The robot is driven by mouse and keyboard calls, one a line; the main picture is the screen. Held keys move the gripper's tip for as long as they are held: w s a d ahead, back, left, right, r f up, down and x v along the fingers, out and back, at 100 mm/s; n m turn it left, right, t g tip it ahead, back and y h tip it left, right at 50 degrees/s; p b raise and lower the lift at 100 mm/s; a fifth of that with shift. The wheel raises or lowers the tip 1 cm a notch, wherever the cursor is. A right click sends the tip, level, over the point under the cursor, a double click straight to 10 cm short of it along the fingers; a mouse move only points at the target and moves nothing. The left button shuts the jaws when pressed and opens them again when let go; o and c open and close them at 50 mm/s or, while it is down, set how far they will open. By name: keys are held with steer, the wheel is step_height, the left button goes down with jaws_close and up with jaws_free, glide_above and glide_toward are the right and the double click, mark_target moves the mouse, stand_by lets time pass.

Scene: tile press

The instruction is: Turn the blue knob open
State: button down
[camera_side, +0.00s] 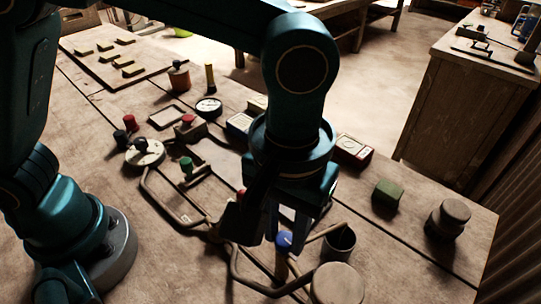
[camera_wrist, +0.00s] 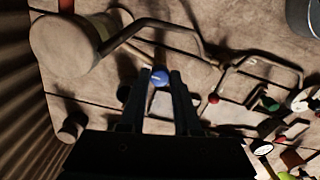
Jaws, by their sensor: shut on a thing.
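The blue knob (camera_side: 284,240) sits low on the bent pipework near the front of the table. In the wrist view the blue knob (camera_wrist: 160,77) lies between the tips of my two dark fingers. My gripper (camera_side: 285,232) points down from above and is shut on the knob, with a finger on each side of it. In the wrist view my gripper (camera_wrist: 160,82) hides what lies directly below the knob. I cannot tell from these frames how far the knob is turned.
A pale round cylinder (camera_side: 338,284) and a metal cup (camera_side: 339,242) stand close on the right. A green knob (camera_side: 187,165) and red knob (camera_side: 187,120) stand to the left.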

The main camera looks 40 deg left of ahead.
mark_target(284, 239)
steer(key=shift+n, duration=0.4)
steer(key=c, duration=0.6)
jaws_free()
steer(key=shift+r, duration=2.65)
